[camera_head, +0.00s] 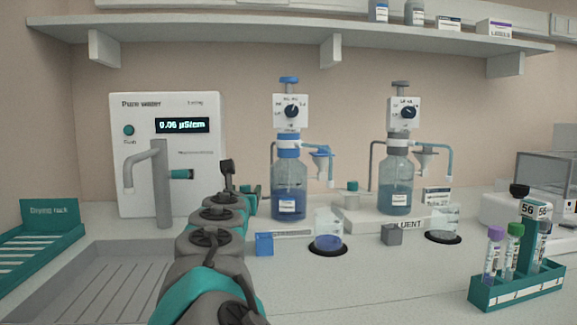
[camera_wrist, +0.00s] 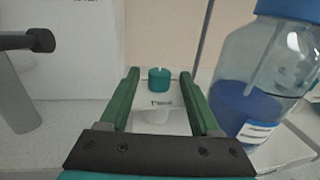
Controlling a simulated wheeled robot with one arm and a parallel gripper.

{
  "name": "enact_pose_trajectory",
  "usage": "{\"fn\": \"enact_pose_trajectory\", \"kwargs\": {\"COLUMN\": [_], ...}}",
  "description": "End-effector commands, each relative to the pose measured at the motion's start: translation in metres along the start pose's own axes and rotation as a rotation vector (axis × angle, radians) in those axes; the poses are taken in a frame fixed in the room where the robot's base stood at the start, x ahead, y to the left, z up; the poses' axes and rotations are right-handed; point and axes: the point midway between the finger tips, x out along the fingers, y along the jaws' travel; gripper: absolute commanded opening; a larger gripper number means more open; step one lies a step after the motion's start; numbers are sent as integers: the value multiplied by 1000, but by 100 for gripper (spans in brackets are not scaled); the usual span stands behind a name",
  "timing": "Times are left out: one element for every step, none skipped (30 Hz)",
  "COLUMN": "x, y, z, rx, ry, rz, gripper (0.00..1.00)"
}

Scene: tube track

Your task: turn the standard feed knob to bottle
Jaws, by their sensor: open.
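The left dispenser, with a blue liquid bottle (camera_head: 289,190), has a dark round feed knob (camera_head: 291,111) on a white plate above its blue collar. The marks around the knob are too small to read, and its pointer direction is unclear. The right dispenser has a similar knob (camera_head: 408,112) over a paler bottle (camera_head: 395,188); its base label ends in "LUENT". My gripper (camera_head: 248,200) is low, left of the blue bottle, well below the left knob. In the wrist view my gripper (camera_wrist: 160,73) is open and empty, with the blue bottle to its right.
A pure water unit (camera_head: 165,110) with a tap stands behind my arm at left, above a sink (camera_head: 100,285). A blue cube (camera_head: 264,244), a grey cube (camera_head: 391,235), beakers and a tube rack (camera_head: 515,285) stand on the bench. A shelf (camera_head: 280,36) runs overhead.

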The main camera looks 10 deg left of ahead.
Motion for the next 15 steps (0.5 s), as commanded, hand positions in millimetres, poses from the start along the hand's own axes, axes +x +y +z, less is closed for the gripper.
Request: {"fn": "enact_pose_trajectory", "kwargs": {"x": [0,0,0,0,0,0,0,1,1,1,1,-2,-6,-9,-13], "y": [3,3,3,3,4,4,4,3,3,3,3,4,4,4,5], "z": [0,0,0,0,0,0,-1,-1,-1,-2,-2,-1,-1,0,0], "rx": [0,1,1,1,2,2,2,1,1,1,1,1,1,1,1], "ry": [0,0,-1,-1,0,0,1,2,2,2,2,2,1,1,-1], "rz": [-12,-23,-36,-44,-52,-62,-71,-81,-92,-98,-105,-109,-108,-108,-108], "gripper": [64,64,64,64,64,64,64,64,64,64,64,64,64,64,64]}}
